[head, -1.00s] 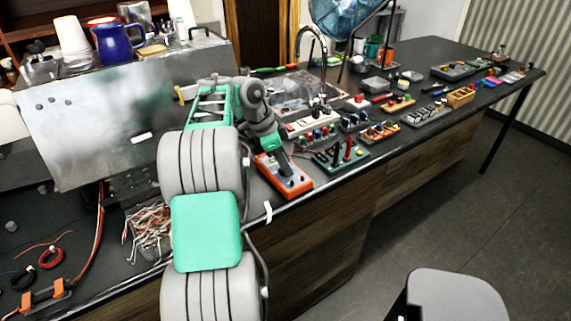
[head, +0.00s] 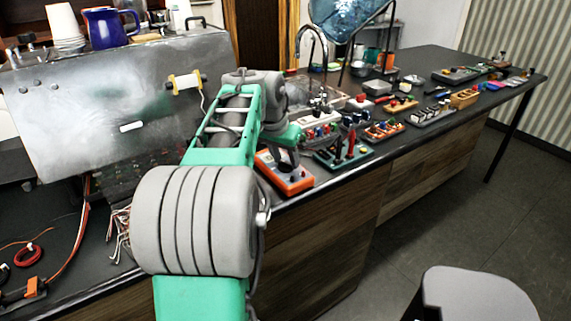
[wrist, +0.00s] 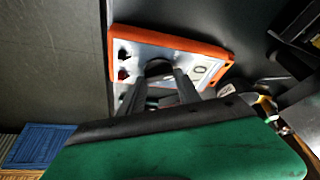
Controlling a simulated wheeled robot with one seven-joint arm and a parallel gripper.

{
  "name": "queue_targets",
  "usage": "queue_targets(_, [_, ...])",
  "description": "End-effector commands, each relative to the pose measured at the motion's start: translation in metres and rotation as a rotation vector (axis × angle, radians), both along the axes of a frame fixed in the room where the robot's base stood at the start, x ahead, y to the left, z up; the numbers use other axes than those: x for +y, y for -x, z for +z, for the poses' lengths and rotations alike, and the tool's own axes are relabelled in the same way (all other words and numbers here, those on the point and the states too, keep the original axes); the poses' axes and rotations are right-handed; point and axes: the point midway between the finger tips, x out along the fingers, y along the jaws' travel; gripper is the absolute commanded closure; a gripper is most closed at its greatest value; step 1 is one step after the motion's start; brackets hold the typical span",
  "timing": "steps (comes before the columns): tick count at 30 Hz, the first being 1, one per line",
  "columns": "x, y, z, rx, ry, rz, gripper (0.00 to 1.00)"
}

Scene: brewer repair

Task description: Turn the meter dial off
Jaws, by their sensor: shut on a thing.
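The meter is an orange-framed box with a pale face. It sits near the front edge of the workbench in the head view (head: 296,186) and fills the upper middle of the wrist view (wrist: 215,56). Its dark round dial (wrist: 158,67) is between my fingertips in the wrist view. My gripper (wrist: 161,80) is shut on the dial, pointing at the meter face. In the head view my gripper (head: 287,160) comes down onto the meter from above. The fingers hide part of the face, and I cannot read the dial's setting.
A green-based device with upright levers (head: 343,152) stands close to the right of the meter. Several small boards and parts lie farther along the black bench (head: 445,62). A large metal panel (head: 100,105) stands on the left. A grey stool (head: 475,292) is on the floor.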

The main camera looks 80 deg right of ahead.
Motion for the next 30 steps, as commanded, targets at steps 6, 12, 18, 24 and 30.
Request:
queue_targets(6, [0.0, 0.0028, -0.001, 0.0, 0.001, 0.197, 1.0])
queue_targets(12, [-0.0001, 0.0032, 0.0011, -0.001, 0.0, 0.364, 1.0])
queue_targets(18, [-0.0001, 0.003, 0.0017, 0.0, 0.0, 0.488, 1.0])
queue_targets(24, [-0.0003, 0.0026, 0.0011, 0.0, 0.0, 0.562, 1.0])
queue_targets(30, [-0.0004, 0.0025, 0.0005, 0.0, 0.0, 0.59, 1.0])
